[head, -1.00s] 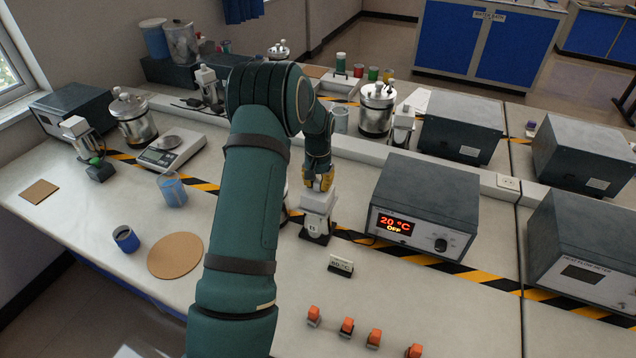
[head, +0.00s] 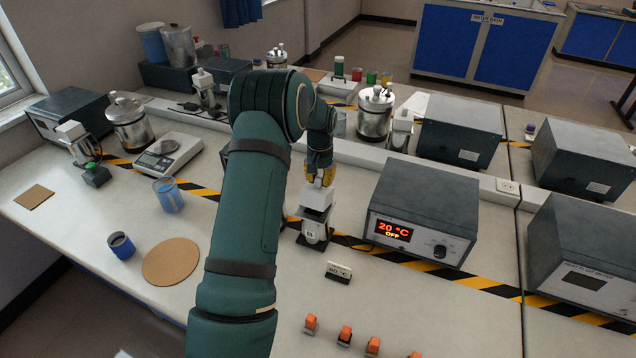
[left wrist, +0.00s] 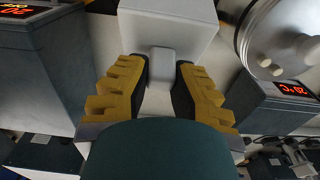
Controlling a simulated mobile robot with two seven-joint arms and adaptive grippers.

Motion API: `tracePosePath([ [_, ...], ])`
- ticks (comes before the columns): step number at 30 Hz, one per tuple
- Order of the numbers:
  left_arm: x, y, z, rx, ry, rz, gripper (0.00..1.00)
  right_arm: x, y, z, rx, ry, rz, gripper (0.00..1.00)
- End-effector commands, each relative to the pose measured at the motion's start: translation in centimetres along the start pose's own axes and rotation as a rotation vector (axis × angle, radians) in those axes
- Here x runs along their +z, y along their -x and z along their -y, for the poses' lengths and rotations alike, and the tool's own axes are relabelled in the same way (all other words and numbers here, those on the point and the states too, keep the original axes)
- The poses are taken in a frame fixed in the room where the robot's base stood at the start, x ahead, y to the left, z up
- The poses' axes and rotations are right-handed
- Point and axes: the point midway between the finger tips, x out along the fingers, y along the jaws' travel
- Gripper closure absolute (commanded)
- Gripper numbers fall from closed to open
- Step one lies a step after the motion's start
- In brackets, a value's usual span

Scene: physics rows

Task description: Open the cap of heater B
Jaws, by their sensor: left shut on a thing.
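A small white heater (head: 313,232) on a dark base stands left of the display box; the mark on its front is too small to read surely. Its pale cap (head: 316,197) sits at its top and looks raised from the body. My left gripper (head: 320,181) is directly above, shut on the cap's handle. In the left wrist view the handle (left wrist: 161,66) shows between the yellow-and-black fingers of the gripper (left wrist: 161,88), with the white cap (left wrist: 168,22) beyond it. My left arm hides part of the bench. My right gripper is not in view.
A display box (head: 425,212) reading 20 °C OFF stands close on the right. A small sign (head: 339,271) and several orange-topped switches (head: 345,335) lie in front. A cork disc (head: 171,259), a blue cup (head: 121,245) and a beaker (head: 168,195) are at left.

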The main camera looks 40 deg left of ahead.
Motion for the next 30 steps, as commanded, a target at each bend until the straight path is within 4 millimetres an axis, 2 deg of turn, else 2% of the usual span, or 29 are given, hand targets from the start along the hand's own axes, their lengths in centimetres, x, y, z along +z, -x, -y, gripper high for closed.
tracePosePath([
  [18,-5.0,-1.1,-0.1,0.001,0.0,-0.004,1.0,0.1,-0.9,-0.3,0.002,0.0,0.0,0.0],
  [30,-7.1,-2.7,-0.1,0.001,0.0,-0.001,1.0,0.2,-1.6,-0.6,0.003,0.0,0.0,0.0],
])
